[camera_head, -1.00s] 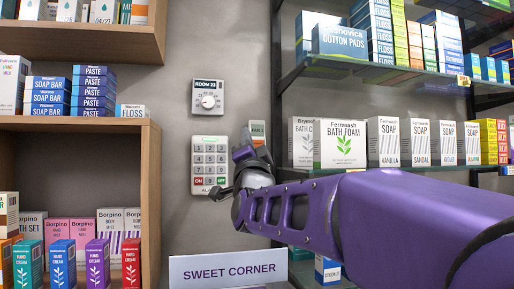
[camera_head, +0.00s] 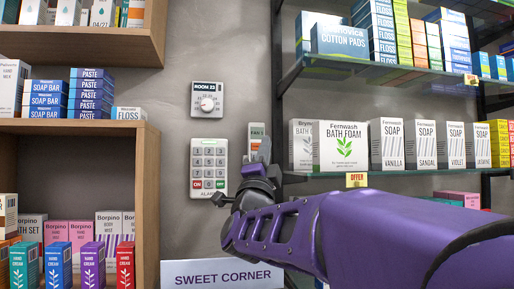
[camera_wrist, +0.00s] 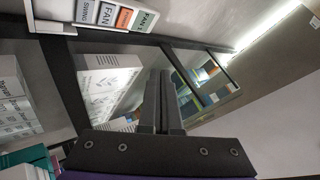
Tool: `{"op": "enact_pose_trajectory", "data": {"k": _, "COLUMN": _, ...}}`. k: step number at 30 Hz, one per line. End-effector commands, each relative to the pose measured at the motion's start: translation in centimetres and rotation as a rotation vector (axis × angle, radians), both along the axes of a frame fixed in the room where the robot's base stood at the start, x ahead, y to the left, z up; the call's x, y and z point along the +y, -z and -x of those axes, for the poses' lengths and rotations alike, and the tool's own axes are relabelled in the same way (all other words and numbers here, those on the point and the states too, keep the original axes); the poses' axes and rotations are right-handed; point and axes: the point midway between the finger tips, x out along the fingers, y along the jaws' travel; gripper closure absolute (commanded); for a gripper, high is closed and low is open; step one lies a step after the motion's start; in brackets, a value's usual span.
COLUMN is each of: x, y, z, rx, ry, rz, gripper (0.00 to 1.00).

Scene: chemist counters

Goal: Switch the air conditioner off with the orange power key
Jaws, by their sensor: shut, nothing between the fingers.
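A narrow light wall panel (camera_head: 257,130) with a green key on top is right of the alarm keypad in the head view. Its orange key (camera_head: 255,144) shows just below the green one, and my gripper hides the lower part. In the wrist view the panel (camera_wrist: 70,3) is at the top left, with the orange key (camera_wrist: 124,18) between a grey key and a green key. My gripper (camera_head: 264,146) is shut and empty, in front of the panel's lower right. In the wrist view its fingertips (camera_wrist: 160,73) appear apart from the keys, below and right of them.
The alarm keypad (camera_head: 209,168) and the room dial (camera_head: 207,100) are on the wall to the left. A glass shelf (camera_head: 400,172) with soap and bath foam boxes (camera_head: 343,145) is close on the right. A wooden shelf (camera_head: 150,200) stands left. A SWEET CORNER sign (camera_head: 222,275) is below.

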Motion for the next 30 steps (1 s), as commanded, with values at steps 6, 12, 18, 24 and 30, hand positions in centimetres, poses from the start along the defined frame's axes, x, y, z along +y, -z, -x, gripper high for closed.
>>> {"op": "enact_pose_trajectory", "data": {"k": 6, "x": 0.7, "y": -0.3, "z": -2.9, "rx": 0.003, "ry": -0.001, "rz": 0.003, "gripper": 1.0}}
{"op": "enact_pose_trajectory", "data": {"k": 12, "x": 1.2, "y": -0.4, "z": -5.6, "rx": 0.003, "ry": 0.0, "rz": 0.003, "gripper": 1.0}}
{"op": "enact_pose_trajectory", "data": {"k": 18, "x": 1.5, "y": 0.0, "z": -7.4, "rx": 0.0, "ry": 0.0, "rz": 0.001, "gripper": 1.0}}
{"op": "enact_pose_trajectory", "data": {"k": 24, "x": 1.6, "y": 0.1, "z": -8.0, "rx": 0.002, "ry": -0.001, "rz": 0.001, "gripper": 1.0}}
{"op": "enact_pose_trajectory", "data": {"k": 30, "x": 1.6, "y": 0.0, "z": -8.0, "rx": 0.0, "ry": -0.001, "rz": 0.001, "gripper": 1.0}}
